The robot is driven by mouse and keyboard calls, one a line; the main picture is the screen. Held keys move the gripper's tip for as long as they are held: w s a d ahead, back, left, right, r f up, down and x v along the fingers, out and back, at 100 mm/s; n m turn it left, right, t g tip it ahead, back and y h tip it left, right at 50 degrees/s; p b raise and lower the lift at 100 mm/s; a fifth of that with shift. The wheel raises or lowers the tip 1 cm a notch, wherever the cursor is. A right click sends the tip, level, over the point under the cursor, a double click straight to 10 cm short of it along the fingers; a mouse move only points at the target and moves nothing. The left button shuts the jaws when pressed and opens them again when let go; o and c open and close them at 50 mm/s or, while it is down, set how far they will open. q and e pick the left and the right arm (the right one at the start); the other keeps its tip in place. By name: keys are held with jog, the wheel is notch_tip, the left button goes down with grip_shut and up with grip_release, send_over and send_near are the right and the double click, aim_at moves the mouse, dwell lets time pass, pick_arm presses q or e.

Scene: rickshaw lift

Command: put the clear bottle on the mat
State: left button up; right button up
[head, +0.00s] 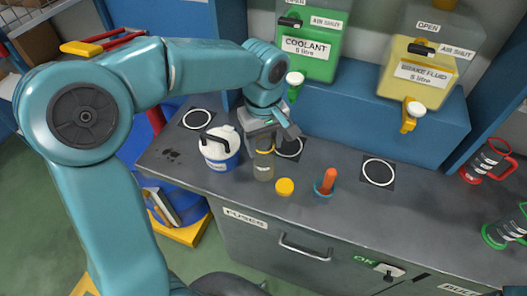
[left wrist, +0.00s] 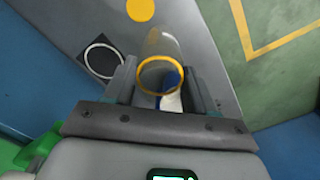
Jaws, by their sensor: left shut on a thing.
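The clear bottle (head: 264,168) has a yellow ring at its mouth and is upright on or just above the grey bench; I cannot tell which. My left gripper (head: 264,142) is shut on its upper part. In the left wrist view the bottle (left wrist: 162,45) sits between the fingers of the left gripper (left wrist: 162,85), its yellow rim facing the camera. A black mat with a white ring (head: 291,149) lies just right of the bottle, partly hidden by my gripper; this mat also shows in the left wrist view (left wrist: 102,61). My right gripper is out of view.
Other ringed mats lie at the left (head: 197,118) and right (head: 379,172). A white-and-blue tub (head: 219,150) stands close left of the bottle. A yellow cap (head: 285,187) and an orange-handled item (head: 326,182) are in front. Coolant (head: 312,47) and brake fluid (head: 420,75) tanks stand behind.

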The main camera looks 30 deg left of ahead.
pick_arm(q)
jog(key=f, duration=0.4)
jog(key=shift+w+f, duration=0.1)
jog(key=shift+w, duration=0.25)
jog(key=shift+f, duration=0.2)
jog(key=shift+s+r, duration=0.1)
jog(key=shift+s, duration=0.15)
jog(key=shift+w+f, duration=0.15)
jog(key=shift+f, duration=0.1)
jog(key=o, duration=1.3)
jog(key=shift+r, duration=0.1)
